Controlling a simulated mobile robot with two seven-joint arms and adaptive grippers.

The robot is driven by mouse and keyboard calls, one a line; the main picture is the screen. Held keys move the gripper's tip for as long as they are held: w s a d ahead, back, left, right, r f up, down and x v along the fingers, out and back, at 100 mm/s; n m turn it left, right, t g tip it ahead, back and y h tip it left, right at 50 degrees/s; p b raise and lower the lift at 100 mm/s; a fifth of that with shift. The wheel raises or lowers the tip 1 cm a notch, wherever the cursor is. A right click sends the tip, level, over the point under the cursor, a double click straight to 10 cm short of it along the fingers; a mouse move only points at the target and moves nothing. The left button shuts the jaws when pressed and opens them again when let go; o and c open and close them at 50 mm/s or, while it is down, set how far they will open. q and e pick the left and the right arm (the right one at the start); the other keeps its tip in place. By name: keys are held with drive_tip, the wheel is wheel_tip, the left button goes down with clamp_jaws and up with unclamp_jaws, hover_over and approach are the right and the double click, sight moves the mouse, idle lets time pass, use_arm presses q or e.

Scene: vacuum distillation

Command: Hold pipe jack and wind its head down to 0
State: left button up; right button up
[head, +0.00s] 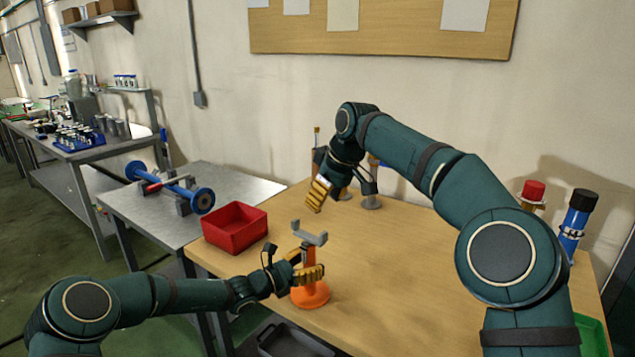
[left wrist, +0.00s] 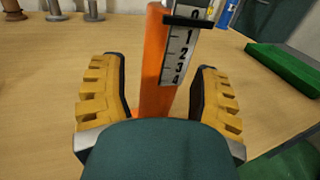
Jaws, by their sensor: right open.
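The pipe jack (head: 310,262) stands upright on the wooden table, with an orange round base, an orange post and a grey forked head (head: 313,238). My left gripper (head: 309,273) is around the post; in the left wrist view its two yellow fingers (left wrist: 158,85) are on either side of the orange post (left wrist: 154,70) with gaps, so it is open. A scale (left wrist: 178,55) on the post shows 0 to 4; a black bar (left wrist: 200,23) crosses it between 0 and 1. My right gripper (head: 318,192) is open and empty, above and behind the jack head.
A red bin (head: 236,228) sits at the table's left edge. Small stands (head: 371,199) are at the back. A blue bottle (head: 575,225) and a red-capped one (head: 532,193) stand at the back right. A blue-flanged pipe (head: 172,187) lies on the metal side table.

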use_arm(q)
drive_tip(key=v, duration=1.2)
drive_tip(key=o, duration=0.5)
idle(0.4)
drive_tip(key=shift+r+p+v, duration=0.15)
drive_tip(key=shift+p+v, duration=0.75)
drive_tip(key=shift+v, duration=1.35)
drive_tip(key=shift+r+p+v, duration=0.15)
drive_tip(key=shift+p+v, duration=0.75)
drive_tip(key=shift+v, duration=1.4)
use_arm(e)
drive_tip(key=shift+r, duration=1.8)
